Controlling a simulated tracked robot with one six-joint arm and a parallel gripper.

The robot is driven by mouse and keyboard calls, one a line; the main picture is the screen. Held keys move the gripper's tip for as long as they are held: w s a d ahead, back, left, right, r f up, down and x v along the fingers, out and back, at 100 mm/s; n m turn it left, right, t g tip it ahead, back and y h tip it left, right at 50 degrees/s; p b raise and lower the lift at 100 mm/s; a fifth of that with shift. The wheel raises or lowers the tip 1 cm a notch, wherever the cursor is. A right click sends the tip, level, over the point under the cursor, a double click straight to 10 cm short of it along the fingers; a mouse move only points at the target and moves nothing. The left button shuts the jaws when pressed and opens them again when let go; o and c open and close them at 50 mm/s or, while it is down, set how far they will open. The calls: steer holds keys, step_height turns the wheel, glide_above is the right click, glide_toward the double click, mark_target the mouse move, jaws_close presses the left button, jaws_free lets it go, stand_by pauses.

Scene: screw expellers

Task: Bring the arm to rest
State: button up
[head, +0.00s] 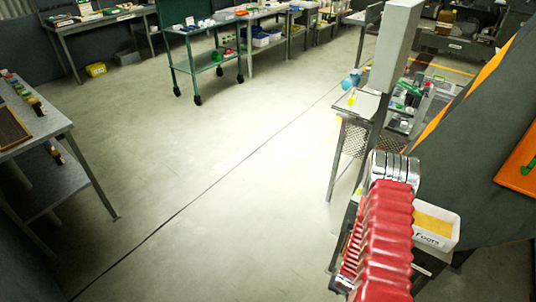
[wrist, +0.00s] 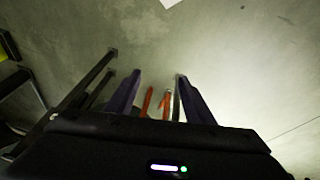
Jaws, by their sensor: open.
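My gripper (wrist: 158,76) shows in the wrist view as two dark fingers held apart, with nothing clamped between them. Beyond the fingers is grey concrete floor (wrist: 215,45). Thin orange-red upright pieces (wrist: 147,101) show between the fingers; I cannot tell what they belong to or how far off they are. I cannot make out the gripper in the head view.
A red ribbed machine part (head: 385,235) with silver rings stands front right, beside a white tub marked "FOOTS" (head: 437,240). A metal table (head: 358,103) is behind it. A bench (head: 40,125) stands left, a green cart (head: 205,60) at the back. The middle floor is clear.

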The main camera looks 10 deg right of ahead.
steer(key=w+a+r+n+g+y, duration=0.15)
steer(key=a+r, duration=0.45)
steer(key=r, duration=0.7)
steer(key=w+a+r+n+g+y, duration=0.15)
steer(key=a+r, duration=0.35)
steer(key=r, duration=0.7)
steer(key=s+a+r+n+t, duration=0.1)
steer(key=s+a+r+t, duration=0.1)
steer(key=r, duration=0.9)
steer(key=s+a+r+n+t, duration=0.2)
steer(key=a+r, duration=0.4)
steer(key=r, duration=0.6)
steer(key=s+a+r+n+t, duration=0.1)
steer(key=s+a+r, duration=0.3)
steer(key=r, duration=0.7)
steer(key=shift+s+a+r+t, duration=0.3)
steer(key=shift+a+r+t, duration=0.05)
steer(key=shift+t, duration=0.45)
